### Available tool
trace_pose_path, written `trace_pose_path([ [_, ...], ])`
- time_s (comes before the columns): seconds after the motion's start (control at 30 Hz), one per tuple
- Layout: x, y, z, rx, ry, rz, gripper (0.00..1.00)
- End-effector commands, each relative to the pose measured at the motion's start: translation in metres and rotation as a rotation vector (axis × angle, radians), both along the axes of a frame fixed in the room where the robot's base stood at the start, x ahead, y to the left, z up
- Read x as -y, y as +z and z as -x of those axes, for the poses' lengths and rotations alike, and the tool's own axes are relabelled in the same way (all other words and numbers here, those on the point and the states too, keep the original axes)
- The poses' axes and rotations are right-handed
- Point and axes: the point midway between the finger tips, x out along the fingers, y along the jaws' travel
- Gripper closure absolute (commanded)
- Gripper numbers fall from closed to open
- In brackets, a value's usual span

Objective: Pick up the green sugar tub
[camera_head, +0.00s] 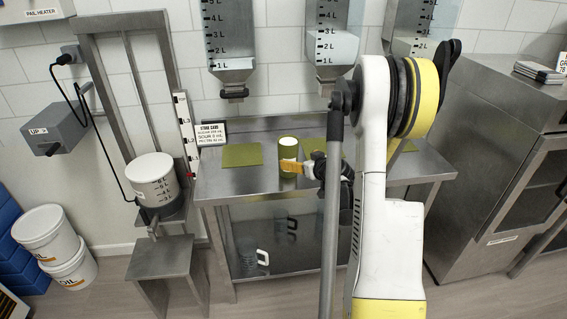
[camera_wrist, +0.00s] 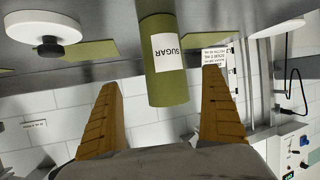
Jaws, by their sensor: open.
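The green sugar tub (camera_head: 288,149) stands upright on the steel table, with a pale top. In the wrist view the tub (camera_wrist: 167,88) shows its white SUGAR label, and that picture is upside down. My gripper (camera_wrist: 160,82) is open, with one orange finger to each side of the tub in that view and visible gaps between. In the head view one orange finger (camera_head: 291,166) shows in front of the tub's lower part. My arm hides the other finger. I cannot tell how far the fingers reach around the tub.
The steel table (camera_head: 225,185) carries a green mat (camera_head: 242,155) left of the tub and a small sign (camera_head: 210,134). Clear hoppers (camera_head: 232,45) hang above. A white pail (camera_head: 152,180) stands on a lift at left. Glass jugs (camera_head: 250,258) sit on the lower shelf.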

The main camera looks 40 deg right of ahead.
Motion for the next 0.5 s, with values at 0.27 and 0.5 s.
trace_pose_path([
  [0.27, 0.006, -0.014, -0.031, -0.001, 0.002, -0.001, 0.06],
  [0.5, 0.009, -0.028, -0.064, 0.000, 0.002, 0.000, 0.06],
])
